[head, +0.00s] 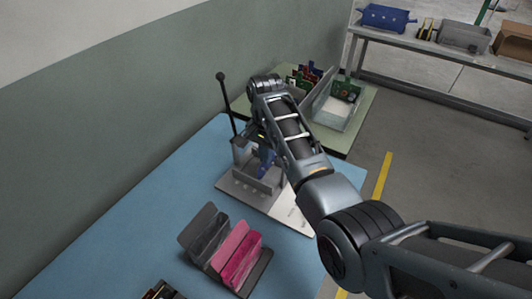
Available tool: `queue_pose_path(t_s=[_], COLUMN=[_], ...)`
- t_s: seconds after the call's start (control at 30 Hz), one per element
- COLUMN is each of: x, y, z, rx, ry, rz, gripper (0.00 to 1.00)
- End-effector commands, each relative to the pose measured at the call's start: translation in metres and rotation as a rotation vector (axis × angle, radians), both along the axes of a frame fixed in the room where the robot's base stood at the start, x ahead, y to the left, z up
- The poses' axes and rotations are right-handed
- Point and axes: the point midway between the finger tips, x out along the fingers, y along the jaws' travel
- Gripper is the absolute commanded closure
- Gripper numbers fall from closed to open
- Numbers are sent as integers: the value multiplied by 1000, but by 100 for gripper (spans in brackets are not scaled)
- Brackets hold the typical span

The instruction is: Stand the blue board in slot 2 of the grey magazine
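The blue board (266,160) shows as a small dark blue piece at the metal fixture on the blue table, below the end of my arm. My gripper (258,142) is over this fixture, mostly hidden by my own wrist. I cannot tell whether its fingers are open or touch the board. A dark grey holder (203,232), which may be the grey magazine, stands at the front of the table beside a pink one (237,254). Its slots are too small to tell apart.
The fixture (238,187) has a tall black lever (226,100). A green table (362,112) behind carries grey bins with several boards. A shelf (440,50) with bins stands at the back right. A wall runs along the left. The blue table's left part is clear.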

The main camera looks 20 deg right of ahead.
Motion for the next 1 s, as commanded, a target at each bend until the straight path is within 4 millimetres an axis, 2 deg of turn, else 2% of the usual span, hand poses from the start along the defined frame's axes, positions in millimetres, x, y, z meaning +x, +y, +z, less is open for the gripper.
queue_pose_path(t_s=[0.3, 0.5, 0.63, 0.77, 0.9, 1.0], x=[0, 0, 0, 0, 0, 0], y=[0, 0, 0, 0, 0, 0], z=[0, 0, 0, 0, 0, 0], rx=[0, 0, 0, 0, 0, 0], ry=[0, 0, 0, 0, 0, 0], rz=[0, 0, 0, 0, 0, 0], gripper=[100, 79, 68, 68, 79, 79])
